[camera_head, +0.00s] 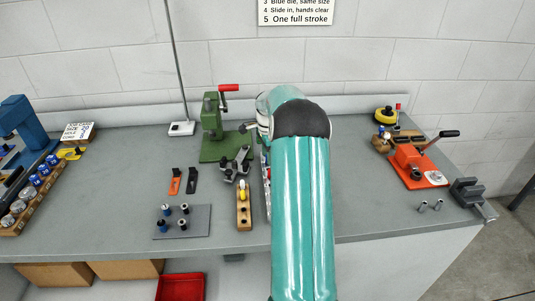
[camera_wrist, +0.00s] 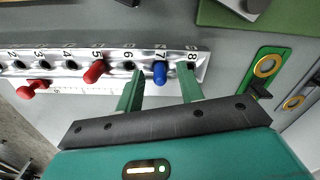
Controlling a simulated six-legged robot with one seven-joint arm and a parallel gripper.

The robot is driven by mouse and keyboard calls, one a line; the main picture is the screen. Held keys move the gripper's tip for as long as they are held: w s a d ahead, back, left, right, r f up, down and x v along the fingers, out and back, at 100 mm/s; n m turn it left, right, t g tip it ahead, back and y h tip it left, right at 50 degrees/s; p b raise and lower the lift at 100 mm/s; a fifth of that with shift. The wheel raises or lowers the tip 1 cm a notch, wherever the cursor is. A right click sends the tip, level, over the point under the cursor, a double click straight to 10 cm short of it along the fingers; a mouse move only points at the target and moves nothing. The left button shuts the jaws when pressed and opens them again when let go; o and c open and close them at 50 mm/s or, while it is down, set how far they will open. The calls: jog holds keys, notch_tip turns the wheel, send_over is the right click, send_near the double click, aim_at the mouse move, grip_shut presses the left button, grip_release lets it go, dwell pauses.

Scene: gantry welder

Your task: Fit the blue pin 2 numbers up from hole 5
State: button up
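The blue pin (camera_wrist: 160,72) shows in the wrist view at the hole numbered 7 of a silver numbered rail (camera_wrist: 205,62). It appears to stand in that hole. A red pin (camera_wrist: 95,71) is at number 5, and another red pin (camera_wrist: 32,88) sits lower left at the rail's front side. Holes 6 and 8 show as dark openings without pins. My gripper (camera_wrist: 159,90) is open, with one green finger on each side of the blue pin and visible gaps. In the head view my arm hides the gripper and most of the rail (camera_head: 266,190).
A green press (camera_head: 212,130) stands behind the rail. A wooden block (camera_head: 243,210) and a grey plate with small pins (camera_head: 195,225) lie to the left. An orange toggle clamp (camera_head: 410,165) is at the right.

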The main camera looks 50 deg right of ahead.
notch_tip(320, 180, up, 14)
dwell(0.7)
